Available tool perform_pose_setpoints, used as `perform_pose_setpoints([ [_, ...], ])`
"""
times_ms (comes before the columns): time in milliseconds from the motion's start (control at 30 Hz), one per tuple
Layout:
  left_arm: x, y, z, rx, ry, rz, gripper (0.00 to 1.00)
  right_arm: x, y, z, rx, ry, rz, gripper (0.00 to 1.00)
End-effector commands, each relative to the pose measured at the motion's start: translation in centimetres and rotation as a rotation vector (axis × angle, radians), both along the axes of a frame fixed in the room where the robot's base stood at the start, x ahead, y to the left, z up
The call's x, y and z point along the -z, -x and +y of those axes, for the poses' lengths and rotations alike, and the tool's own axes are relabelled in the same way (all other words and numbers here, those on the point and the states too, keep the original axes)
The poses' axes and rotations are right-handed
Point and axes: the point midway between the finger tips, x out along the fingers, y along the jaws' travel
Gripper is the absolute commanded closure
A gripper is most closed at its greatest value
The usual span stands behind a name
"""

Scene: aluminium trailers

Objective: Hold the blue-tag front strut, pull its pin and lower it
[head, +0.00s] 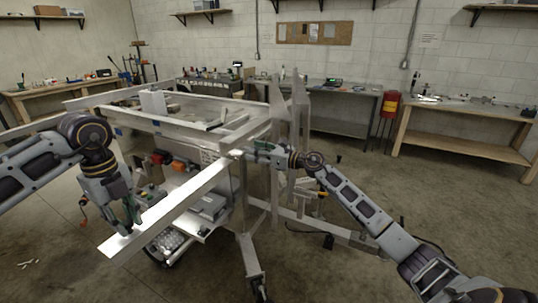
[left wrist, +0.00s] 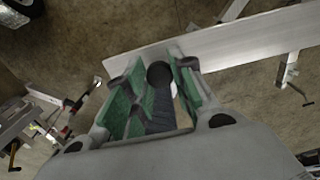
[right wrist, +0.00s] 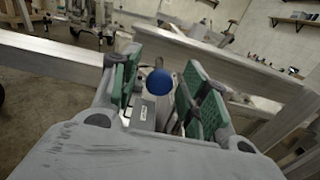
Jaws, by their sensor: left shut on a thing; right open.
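A long pale aluminium strut (head: 175,207) sticks out toward me from the trailer frame (head: 245,128), raised above the floor. My left gripper (head: 130,226) is at its near end. In the left wrist view the gripper (left wrist: 155,72) is shut on a black round-ended grip (left wrist: 158,74) beside the strut (left wrist: 235,40). My right gripper (head: 248,153) is at the strut's far end by the frame. In the right wrist view it is open (right wrist: 160,75), with a blue ball knob (right wrist: 160,82) between its fingers, not clamped. The pin's shaft is hidden.
A lower shelf (head: 205,208) with boxes and parts lies under the frame. A caster leg (head: 253,265) stands on the floor in front. Workbenches (head: 465,145) line the walls, with a red can (head: 388,104) between two.

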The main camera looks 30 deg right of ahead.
Motion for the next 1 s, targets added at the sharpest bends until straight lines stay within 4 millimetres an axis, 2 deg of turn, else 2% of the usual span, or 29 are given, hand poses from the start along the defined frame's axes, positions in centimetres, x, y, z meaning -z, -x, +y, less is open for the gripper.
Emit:
perform_pose_setpoints([
  [267, 0.0, 0.0, 0.0, -0.001, 0.001, -0.001, 1.0, 0.1, 1.0, -0.7, 0.001, 0.0, 0.001, 0.55],
  [1000, 0.0, 0.0, 0.0, 0.0, 0.001, -0.001, 1.0, 0.1, 5.3, -3.6, 0.001, 0.001, 0.001, 0.55],
])
